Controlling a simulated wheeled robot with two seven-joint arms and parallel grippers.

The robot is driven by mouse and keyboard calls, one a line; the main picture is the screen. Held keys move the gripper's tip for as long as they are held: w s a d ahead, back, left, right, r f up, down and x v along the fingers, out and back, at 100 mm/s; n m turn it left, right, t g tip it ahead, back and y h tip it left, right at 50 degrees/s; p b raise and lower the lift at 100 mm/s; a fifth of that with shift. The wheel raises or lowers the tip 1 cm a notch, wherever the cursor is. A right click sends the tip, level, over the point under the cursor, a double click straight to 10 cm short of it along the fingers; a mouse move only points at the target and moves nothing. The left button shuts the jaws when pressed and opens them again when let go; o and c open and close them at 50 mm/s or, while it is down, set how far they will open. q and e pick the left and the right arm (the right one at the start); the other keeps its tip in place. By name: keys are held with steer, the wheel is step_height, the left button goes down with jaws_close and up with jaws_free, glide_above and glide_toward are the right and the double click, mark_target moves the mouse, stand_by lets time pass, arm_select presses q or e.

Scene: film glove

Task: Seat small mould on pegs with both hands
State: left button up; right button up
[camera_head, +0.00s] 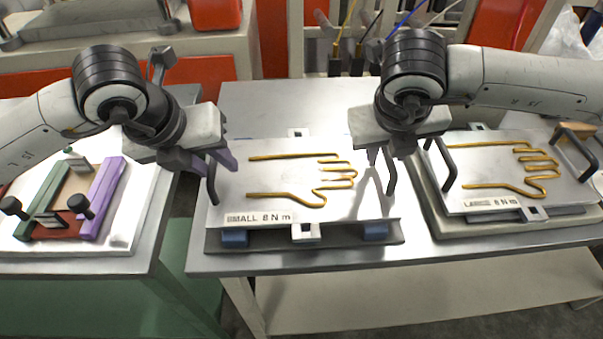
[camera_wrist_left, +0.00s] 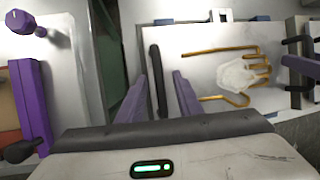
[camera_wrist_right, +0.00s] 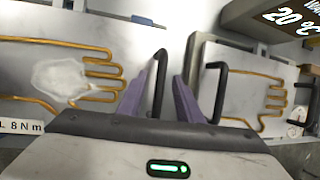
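The small mould (camera_head: 230,195), a pale plate with a gold hand outline and a "SMALL 8 N m" label, lies level on blue blocks (camera_head: 234,238) above a grey base on the middle bench. White lugs with holes (camera_head: 305,233) stick out front and back; I cannot make out pegs in them. My left gripper (camera_head: 218,165) is open around its left dark handle (camera_wrist_left: 158,80), fingers either side with gaps. My right gripper (camera_head: 380,160) is open around its right dark handle (camera_wrist_right: 159,85), also with gaps. The mould's underside is hidden.
A second, large mould (camera_head: 480,160) with dark handles sits on a pale block at right, close to my right gripper. At left, a white board (camera_head: 125,215) holds a purple and green frame with black knobs. Bare bench shows in front of the mould.

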arm_select(q)
jaws_close()
arm_select(e)
jaws_close()
steer(key=shift+d, duration=0.1)
stand_by(1.1)
